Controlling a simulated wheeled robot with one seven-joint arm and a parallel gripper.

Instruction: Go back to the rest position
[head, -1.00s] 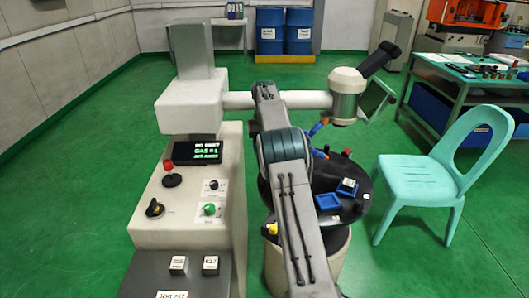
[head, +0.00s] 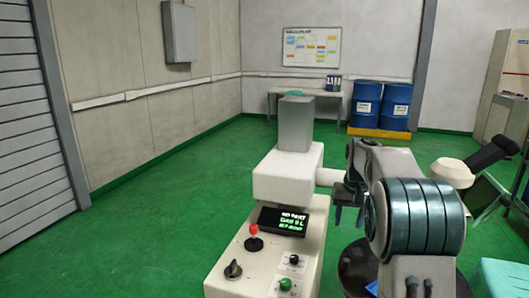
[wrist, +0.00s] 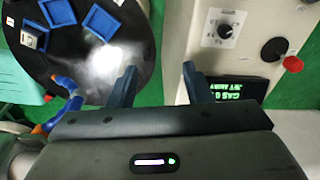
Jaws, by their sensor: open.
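My gripper (head: 349,214) hangs at the end of my folded arm in the head view, just right of the white machine (head: 262,226). In the wrist view my gripper (wrist: 160,84) has its two dark fingers apart with nothing between them. It is open and empty, above the gap between the black round table (wrist: 120,65) and the machine's panel (wrist: 232,62). The fingers look clear of both. My large elbow joint fills the right foreground of the head view and hides most of the round table.
The machine carries a lit screen (head: 282,221), a red-topped lever (head: 253,238) and knobs. Blue trays (wrist: 101,22) lie on the round table. A turquoise chair (head: 497,277) is at the lower right. Blue barrels (head: 365,104) stand at the back. Green floor is free on the left.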

